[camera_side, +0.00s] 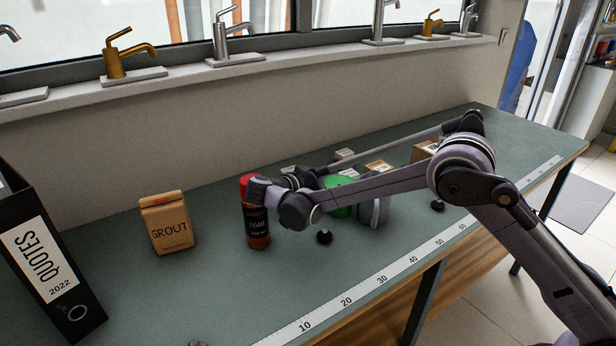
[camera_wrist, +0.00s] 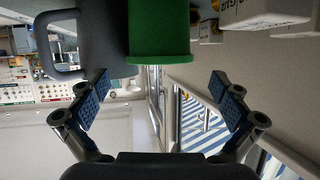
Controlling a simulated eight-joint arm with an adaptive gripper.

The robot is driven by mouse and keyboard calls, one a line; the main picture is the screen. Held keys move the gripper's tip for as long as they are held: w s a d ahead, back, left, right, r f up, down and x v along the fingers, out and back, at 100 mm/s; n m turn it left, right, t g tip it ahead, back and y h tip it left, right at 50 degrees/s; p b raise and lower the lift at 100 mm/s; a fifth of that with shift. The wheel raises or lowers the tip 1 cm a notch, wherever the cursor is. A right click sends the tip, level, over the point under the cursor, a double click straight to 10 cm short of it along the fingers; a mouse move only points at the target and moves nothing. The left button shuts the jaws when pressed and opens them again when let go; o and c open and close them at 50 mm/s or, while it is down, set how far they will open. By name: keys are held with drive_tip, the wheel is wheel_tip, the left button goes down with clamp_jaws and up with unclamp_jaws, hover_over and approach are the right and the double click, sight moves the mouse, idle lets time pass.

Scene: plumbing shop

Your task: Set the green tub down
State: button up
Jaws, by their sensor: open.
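The green tub (camera_side: 338,211) stands on the bench in the side view, partly hidden behind my arm. In the wrist view the tub (camera_wrist: 160,32) is at the top centre, beyond and above the space between my fingers. My gripper (camera_wrist: 160,100) is open, with its two blue-padded fingers well apart and nothing between them. In the side view my gripper (camera_side: 291,181) is left of the tub, apart from it, its fingers hard to make out. A grey mug (camera_side: 374,212) stands close beside the tub; it also shows in the wrist view (camera_wrist: 100,38).
A red-capped foam can (camera_side: 257,230) stands by my wrist, with a grout bag (camera_side: 166,225) farther left. Small boxes (camera_side: 378,167) are behind the tub. Black round pieces (camera_side: 324,237) lie in front. A black binder (camera_side: 45,255) is at far left. The front left bench is mostly clear.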

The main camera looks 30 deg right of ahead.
drive_tip(key=shift+x, duration=1.6)
drive_tip(key=c, duration=1.1)
drive_tip(key=shift+c, duration=0.2)
